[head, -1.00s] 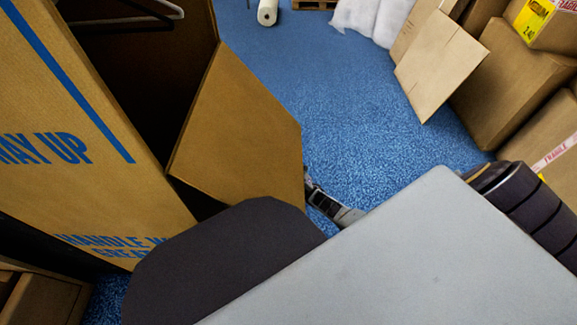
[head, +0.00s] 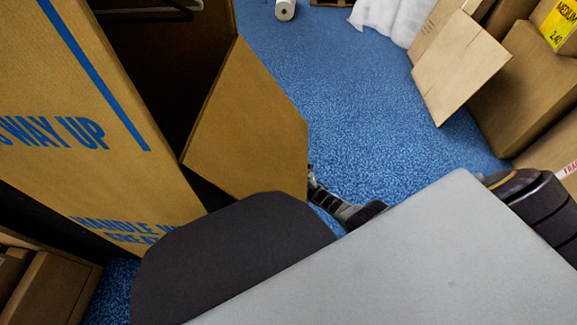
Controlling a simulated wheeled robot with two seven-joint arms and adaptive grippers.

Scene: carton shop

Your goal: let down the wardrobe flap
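The wardrobe carton (head: 75,95) stands upright at the left, a tall brown box with blue lettering and a blue stripe. Its front is open onto a dark inside, with a rail at the top. The brown flap (head: 250,125) sticks out from the opening over the floor. My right gripper (head: 314,182) is low beside the flap's outer edge, partly hidden by the flap and my own body. It looks close to that edge; I cannot tell whether it touches, or whether its fingers are open. My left gripper is not in view.
Brown cartons (head: 525,85) are stacked at the right, with a leaning cardboard sheet (head: 460,65) before them. White wrapped bundles (head: 395,18) and a white roll (head: 285,9) lie at the back. Another box (head: 48,290) is at lower left. The blue floor (head: 385,130) between is clear.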

